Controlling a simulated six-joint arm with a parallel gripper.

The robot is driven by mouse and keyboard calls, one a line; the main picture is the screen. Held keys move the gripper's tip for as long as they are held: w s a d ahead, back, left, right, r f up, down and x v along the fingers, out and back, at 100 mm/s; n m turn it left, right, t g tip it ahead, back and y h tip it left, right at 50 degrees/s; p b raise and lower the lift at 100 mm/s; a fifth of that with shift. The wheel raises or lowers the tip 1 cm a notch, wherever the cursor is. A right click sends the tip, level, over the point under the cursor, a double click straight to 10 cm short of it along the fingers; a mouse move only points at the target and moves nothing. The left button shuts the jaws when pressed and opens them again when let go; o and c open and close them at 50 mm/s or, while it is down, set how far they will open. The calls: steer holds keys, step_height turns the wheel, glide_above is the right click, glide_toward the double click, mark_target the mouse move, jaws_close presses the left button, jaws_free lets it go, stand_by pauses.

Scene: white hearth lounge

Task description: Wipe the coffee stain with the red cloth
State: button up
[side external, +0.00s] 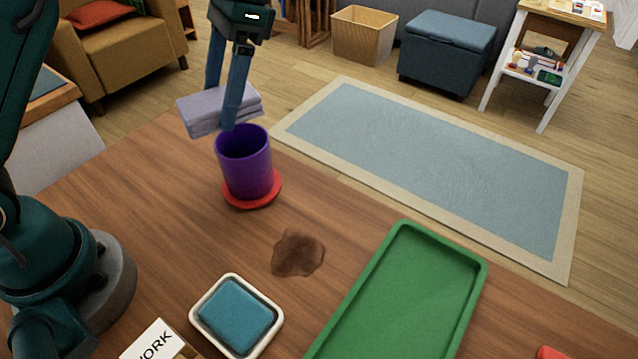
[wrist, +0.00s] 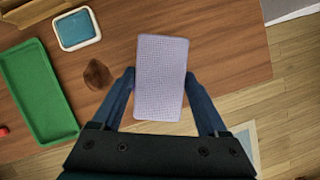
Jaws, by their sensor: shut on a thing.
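My gripper (side external: 222,108) is shut on a folded lavender cloth (side external: 190,112), held in the air beside and above a purple cup. In the wrist view the lavender cloth (wrist: 160,75) sits between both fingers of my gripper (wrist: 160,82). The brown coffee stain (side external: 298,253) lies bare on the wooden table; it also shows in the wrist view (wrist: 98,74). No red cloth is plainly visible. A flat red round piece (side external: 268,190) lies under the upright purple cup (side external: 245,165). A red thing (side external: 548,353) is cut off at the bottom right.
A green tray (side external: 478,262) lies right of the stain. A white dish (side external: 277,322) with a blue block (side external: 237,312) stands in front of it. A sign block (side external: 150,345) is at the front edge. Bare table surrounds the stain.

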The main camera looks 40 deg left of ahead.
steer(key=d+f+m+t+y, duration=0.2)
steer(key=d+m, duration=0.6)
steer(key=d, duration=0.2)
steer(key=m+t, duration=0.5)
steer(key=m, duration=0.9)
glide_above(275, 231)
steer(key=s+d, duration=0.1)
step_height(275, 231, down, 5)
steer(key=shift+h, duration=0.3)
steer(key=shift+f, duration=3.9)
steer(key=shift+d+f, duration=0.1)
steer(key=shift+d, duration=0.25)
steer(key=shift+c, duration=0.6)
steer(key=shift+d+f, duration=0.15)
steer(key=shift+d, duration=0.6)
steer(key=shift+d+f, duration=0.1)
steer(key=shift+d, duration=2.8)
steer(key=shift+a, duration=3.9)
steer(key=shift+a+r, duration=0.1)
steer(key=shift+r, duration=0.1)
step_height(275, 231, up, 8)
steer(key=shift+f, duration=0.1)
